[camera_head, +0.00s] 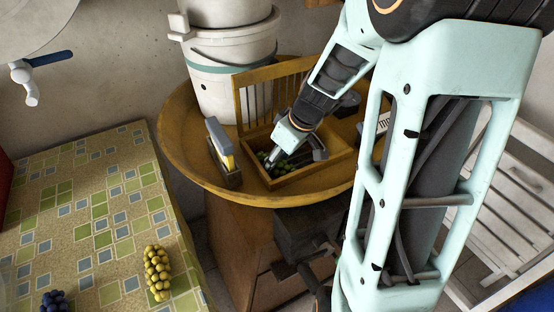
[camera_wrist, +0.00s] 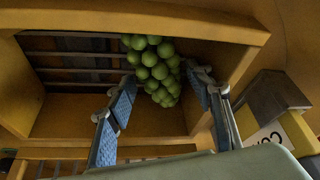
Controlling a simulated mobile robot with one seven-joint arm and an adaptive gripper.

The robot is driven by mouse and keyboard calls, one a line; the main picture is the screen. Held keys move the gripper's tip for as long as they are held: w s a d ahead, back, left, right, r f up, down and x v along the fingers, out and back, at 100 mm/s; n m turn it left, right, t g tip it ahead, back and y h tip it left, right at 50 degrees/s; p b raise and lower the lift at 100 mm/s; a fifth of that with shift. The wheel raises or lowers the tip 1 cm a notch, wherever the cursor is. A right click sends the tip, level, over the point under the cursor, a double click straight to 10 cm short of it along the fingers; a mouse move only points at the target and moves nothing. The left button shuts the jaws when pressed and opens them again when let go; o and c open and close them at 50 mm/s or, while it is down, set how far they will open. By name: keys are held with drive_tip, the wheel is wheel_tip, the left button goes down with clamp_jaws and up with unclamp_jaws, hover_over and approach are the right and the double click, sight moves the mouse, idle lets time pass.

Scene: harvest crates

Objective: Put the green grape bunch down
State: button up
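The green grape bunch (camera_wrist: 156,72) lies in a wooden crate (camera_wrist: 80,140), against one side wall in the wrist view. Green grapes (camera_head: 283,167) also show inside the crate (camera_head: 312,175) in the head view. My gripper (camera_wrist: 162,82) reaches down into the crate. Its two blue-padded fingers stand apart, one on each side of the bunch's lower part. A narrow gap shows between the left finger and the grapes, and the right finger is close to them. In the head view my gripper (camera_head: 275,158) partly hides the bunch.
The crate stands on a round wooden table (camera_head: 190,165). A small box holder (camera_head: 222,160) stands left of it, white buckets (camera_head: 225,95) behind. A tiled counter (camera_head: 90,220) at left bears yellow grapes (camera_head: 158,272) and dark blue grapes (camera_head: 54,302). A labelled box (camera_wrist: 270,115) sits beside the crate.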

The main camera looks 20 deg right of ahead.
drive_tip(key=shift+r, duration=0.1)
drive_tip(key=shift+r, duration=0.2)
drive_tip(key=p+v, duration=0.1)
drive_tip(key=v, duration=1)
drive_tip(key=shift+s+d+r, duration=0.2)
drive_tip(key=shift+r, duration=0.1)
